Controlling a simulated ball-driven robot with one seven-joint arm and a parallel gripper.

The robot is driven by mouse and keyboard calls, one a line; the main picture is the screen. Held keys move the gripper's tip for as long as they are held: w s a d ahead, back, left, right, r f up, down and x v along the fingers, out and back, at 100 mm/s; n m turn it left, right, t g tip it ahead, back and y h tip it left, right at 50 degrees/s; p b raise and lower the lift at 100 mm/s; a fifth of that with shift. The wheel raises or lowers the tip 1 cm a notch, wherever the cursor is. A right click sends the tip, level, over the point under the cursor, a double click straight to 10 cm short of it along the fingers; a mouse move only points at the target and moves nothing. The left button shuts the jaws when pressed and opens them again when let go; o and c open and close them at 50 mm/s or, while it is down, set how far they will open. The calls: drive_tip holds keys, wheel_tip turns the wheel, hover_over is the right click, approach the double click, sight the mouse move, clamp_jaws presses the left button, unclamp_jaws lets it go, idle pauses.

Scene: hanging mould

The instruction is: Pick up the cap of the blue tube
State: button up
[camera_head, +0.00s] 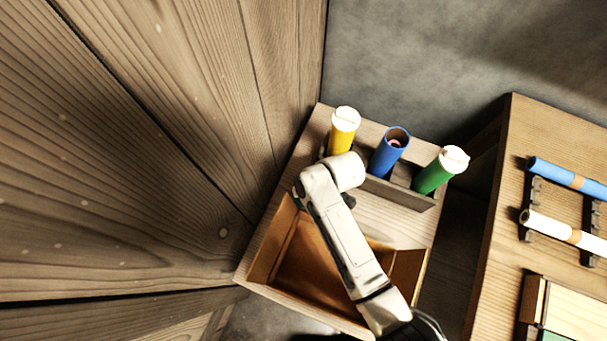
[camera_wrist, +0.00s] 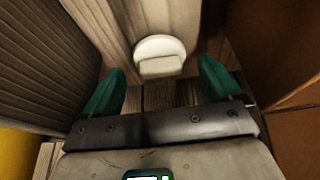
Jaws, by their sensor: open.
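The blue tube (camera_head: 385,156) stands in the rack between a yellow tube and a green tube; its top is open and uncapped. A white round cap with a raised tab (camera_wrist: 160,54) shows in the wrist view, by a wooden surface. It is hidden in the head view. My gripper (camera_wrist: 160,88) is open, with its two green fingers apart. The cap appears in the gap just beyond the fingertips, and nothing is held. In the head view my arm hides the gripper.
The yellow tube (camera_head: 342,138) and green tube (camera_head: 433,175) wear white caps. An open brown box (camera_head: 268,245) lies below my arm. A wooden plank wall (camera_head: 150,140) closes the left side. A table at right bears a blue roll (camera_head: 565,176) and a white roll (camera_head: 549,225).

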drive_tip(key=shift+x, duration=0.8)
drive_tip(key=c, duration=1.1)
